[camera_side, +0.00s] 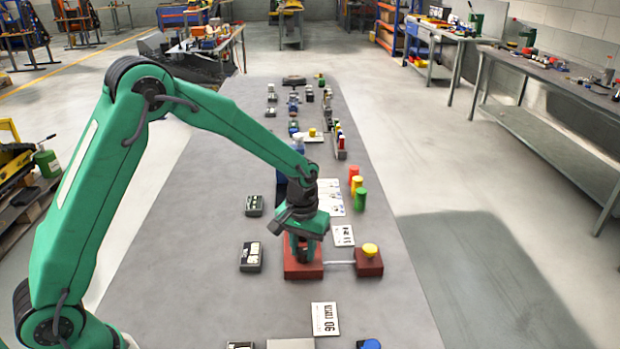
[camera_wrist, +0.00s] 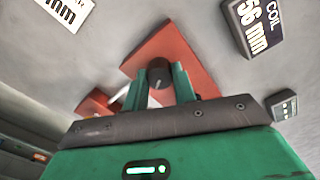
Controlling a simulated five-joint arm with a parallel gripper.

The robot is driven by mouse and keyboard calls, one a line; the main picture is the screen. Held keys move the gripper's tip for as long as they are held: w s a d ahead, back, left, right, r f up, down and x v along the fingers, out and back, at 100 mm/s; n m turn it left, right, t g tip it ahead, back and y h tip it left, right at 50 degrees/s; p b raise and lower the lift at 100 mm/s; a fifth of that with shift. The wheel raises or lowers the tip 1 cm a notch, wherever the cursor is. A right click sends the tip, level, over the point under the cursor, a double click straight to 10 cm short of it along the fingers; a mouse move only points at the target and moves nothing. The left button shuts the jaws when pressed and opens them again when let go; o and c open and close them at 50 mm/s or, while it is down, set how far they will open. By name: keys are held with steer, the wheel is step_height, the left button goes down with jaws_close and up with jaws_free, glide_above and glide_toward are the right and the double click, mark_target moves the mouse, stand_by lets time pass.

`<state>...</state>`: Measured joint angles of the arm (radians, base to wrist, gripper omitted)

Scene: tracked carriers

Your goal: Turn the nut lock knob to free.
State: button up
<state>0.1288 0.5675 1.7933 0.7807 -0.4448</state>
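The knob (camera_wrist: 159,72) is dark and round, with a short pale mark, and stands on a red block (camera_wrist: 192,62) in the wrist view. In the side view the red block (camera_side: 303,271) is under my gripper (camera_side: 307,243), and my gripper hides the knob. In the wrist view the two green fingers of my gripper (camera_wrist: 160,80) stand on either side of the knob, close against it with no clear gap. A smaller red block (camera_side: 369,266) with a yellow button (camera_side: 370,250) is joined to the first by a pale rod (camera_side: 340,263).
A white lettered card (camera_side: 343,236) lies behind the rod, and another card (camera_side: 324,319) lies in front. A dark box (camera_side: 251,257) is left of the red block. Red, orange and green cylinders (camera_side: 359,198) stand behind. The grey table (camera_side: 190,255) is bare at left.

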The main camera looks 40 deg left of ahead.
mark_target(303, 250)
steer(key=shift+m, duration=2.3)
steer(key=o, duration=1)
steer(key=shift+r, duration=3.95)
